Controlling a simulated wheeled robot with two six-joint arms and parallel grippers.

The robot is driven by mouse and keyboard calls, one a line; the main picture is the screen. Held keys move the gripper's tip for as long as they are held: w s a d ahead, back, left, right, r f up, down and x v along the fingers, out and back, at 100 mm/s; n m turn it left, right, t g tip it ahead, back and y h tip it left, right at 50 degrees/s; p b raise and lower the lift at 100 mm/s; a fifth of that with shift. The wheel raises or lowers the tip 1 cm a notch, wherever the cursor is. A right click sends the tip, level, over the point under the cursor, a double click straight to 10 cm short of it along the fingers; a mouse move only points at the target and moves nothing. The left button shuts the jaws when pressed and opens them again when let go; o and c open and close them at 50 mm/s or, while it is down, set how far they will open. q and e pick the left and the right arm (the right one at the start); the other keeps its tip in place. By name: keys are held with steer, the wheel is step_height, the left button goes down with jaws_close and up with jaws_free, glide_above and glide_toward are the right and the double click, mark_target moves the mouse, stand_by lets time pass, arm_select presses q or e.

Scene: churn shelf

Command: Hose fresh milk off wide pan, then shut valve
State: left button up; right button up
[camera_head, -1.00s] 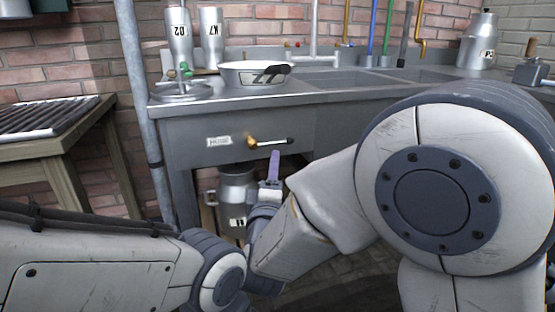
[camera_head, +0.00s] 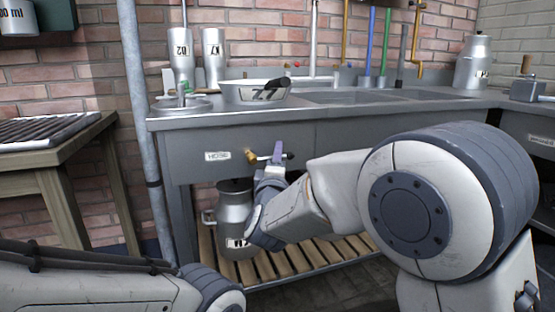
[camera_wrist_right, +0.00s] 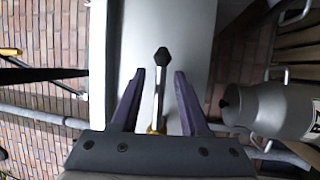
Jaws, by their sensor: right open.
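The wide pan (camera_head: 240,95) is a shallow pale metal pan with a dark mark on its side, standing on the left of the sink counter. Whether milk is in it I cannot tell. The brass valve (camera_head: 251,155) is on the counter's front panel beside a HOSE label; its lever points right. My right gripper (camera_head: 277,150) is open at this lever, partly covering it. In the right wrist view the dark-tipped lever (camera_wrist_right: 160,85) lies between the two open purple fingers, apparently touching neither. My left gripper is out of view; only my left arm shows at lower left.
A metal churn (camera_head: 234,208) stands on the slatted lower shelf (camera_head: 300,258), just left of my right forearm. Another churn (camera_head: 472,62) stands at the back right. A pole (camera_head: 139,100) rises left of the counter, near a wooden table (camera_head: 60,160).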

jaws_close()
stand_by(1.3)
